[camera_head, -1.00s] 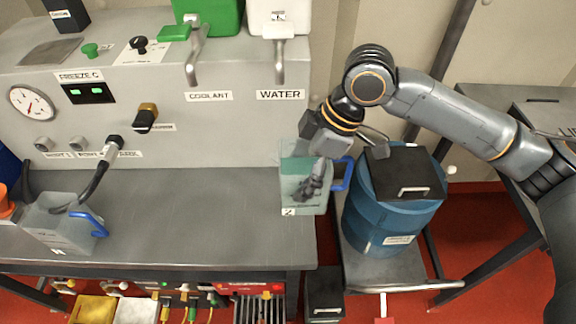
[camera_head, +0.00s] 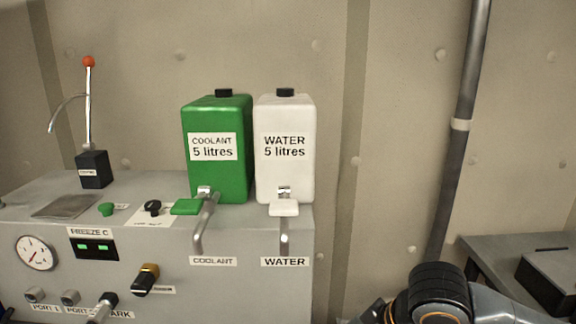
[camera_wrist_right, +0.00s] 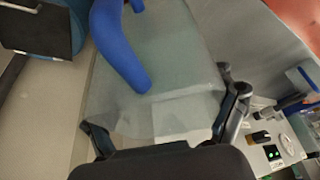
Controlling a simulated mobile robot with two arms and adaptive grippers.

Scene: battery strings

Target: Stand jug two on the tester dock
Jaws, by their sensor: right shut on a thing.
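Jug two is a clear, pale-tinted jug (camera_wrist_right: 185,65) with a blue handle (camera_wrist_right: 120,55). It fills the middle of the right wrist view. My right gripper (camera_wrist_right: 165,115) has a finger on either side of the jug and is shut on it. The jug's number label is not readable now. I cannot make out the tester dock. My left gripper is in neither current view.
The machine panel (camera_head: 190,285) carries a gauge, knobs and ports. A green coolant tank (camera_head: 215,170) and a white water tank (camera_head: 285,185) stand above it with spouts. A blue drum (camera_wrist_right: 65,40) is at the wrist view's upper left; a second blue-handled jug (camera_wrist_right: 302,78) is at its right.

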